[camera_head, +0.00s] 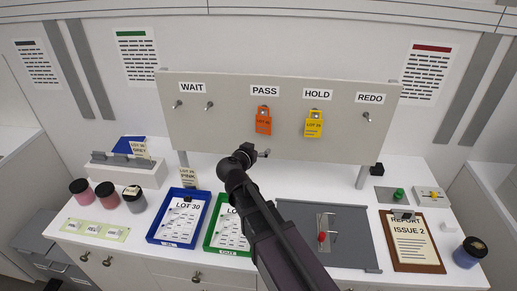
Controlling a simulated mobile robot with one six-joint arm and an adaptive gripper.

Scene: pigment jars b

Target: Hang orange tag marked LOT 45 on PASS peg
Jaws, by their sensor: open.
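The orange tag (263,126) hangs on a peg under the PASS label (265,90) on the upright grey board (225,130). Its print is small and seems to read LOT 45. My gripper (262,153) is open, in front of the board and just below the orange tag in the picture. It looks apart from the tag, and its fingers are mostly hidden by my wrist. A yellow tag (313,130) hangs under the HOLD label (317,94).
Two bare pegs stand under WAIT (192,87) and one under REDO (370,98). Below are a blue tray (152,236), a green tray (209,240), a grey mat (358,240), a clipboard (436,262) and lidded jars (106,195).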

